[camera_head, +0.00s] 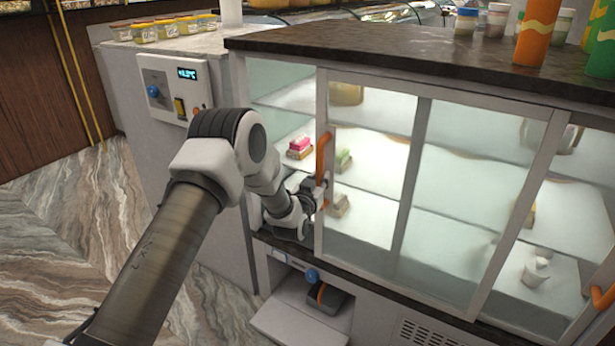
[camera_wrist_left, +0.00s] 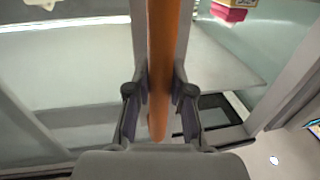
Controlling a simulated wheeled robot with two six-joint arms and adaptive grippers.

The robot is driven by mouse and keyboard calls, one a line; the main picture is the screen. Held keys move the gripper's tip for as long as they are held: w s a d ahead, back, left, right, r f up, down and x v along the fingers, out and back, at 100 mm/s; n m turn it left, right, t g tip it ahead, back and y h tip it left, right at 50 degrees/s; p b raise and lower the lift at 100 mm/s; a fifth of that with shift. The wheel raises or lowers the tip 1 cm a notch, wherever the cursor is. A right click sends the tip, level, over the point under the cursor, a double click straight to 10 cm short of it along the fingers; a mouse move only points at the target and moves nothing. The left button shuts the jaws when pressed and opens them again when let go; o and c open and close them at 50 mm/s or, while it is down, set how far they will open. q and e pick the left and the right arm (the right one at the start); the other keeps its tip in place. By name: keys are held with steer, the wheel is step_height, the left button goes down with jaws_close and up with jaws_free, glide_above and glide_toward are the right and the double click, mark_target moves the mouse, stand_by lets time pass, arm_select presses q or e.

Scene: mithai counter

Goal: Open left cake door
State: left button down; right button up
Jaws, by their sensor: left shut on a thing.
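The left cake door (camera_head: 372,159) is a glass panel in a pale frame on the display cabinet. An upright orange handle (camera_head: 322,158) sits on its left stile. My left gripper (camera_head: 318,190) is shut on the lower part of this handle. In the left wrist view the handle (camera_wrist_left: 160,70) runs between the two fingers (camera_wrist_left: 159,112). The door's left stile stands away from the cabinet's left post, with an uncovered gap (camera_head: 280,120) between them. My right gripper is not in view.
Small cakes, one pink (camera_head: 299,144) and one green (camera_head: 343,160), stand on the lit shelves. Jars and an orange tumbler (camera_head: 537,32) stand on the dark countertop (camera_head: 400,48). A control panel (camera_head: 176,90) is left of the cabinet. A drawer-like unit (camera_head: 300,315) sits below.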

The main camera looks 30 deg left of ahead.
arm_select(q)
steer(key=b, duration=0.1)
glide_toward(373, 185)
steer(key=w, duration=0.2)
steer(key=w+a, duration=0.1)
steer(key=w, duration=0.2)
steer(key=c, duration=1)
jaws_free()
steer(key=s+d, duration=0.2)
steer(key=s, duration=0.9)
steer(key=shift+s+d, duration=0.2)
steer(key=shift+s, duration=0.15)
